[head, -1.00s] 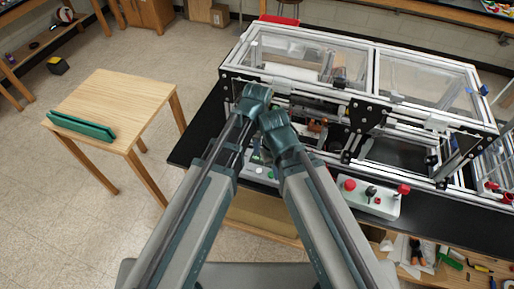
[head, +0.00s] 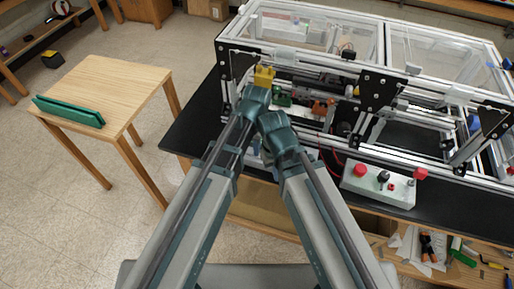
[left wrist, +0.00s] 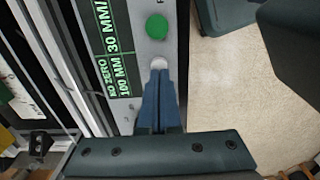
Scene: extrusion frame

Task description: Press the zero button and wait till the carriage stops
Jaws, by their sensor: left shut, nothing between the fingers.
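In the left wrist view, a grey control panel (left wrist: 146,52) carries a round green button (left wrist: 157,27) and a smaller white button (left wrist: 159,62). A display (left wrist: 119,48) beside them reads "NO ZERO", "100 MM" and "30 MM/" in green. The blue fingers of my left gripper (left wrist: 158,76) are shut and empty, their tips at the edge of the white button. I cannot tell whether they touch or press it. In the head view, my arms hide most of the panel. The right gripper is hidden, and I cannot clearly pick out the carriage.
The aluminium extrusion frame (head: 385,45) stands on a black bench (head: 195,125). A grey box (head: 380,187) with red knobs lies to the right of my arms. A wooden table (head: 145,88) with a green object (head: 68,111) stands at left, with open floor around it.

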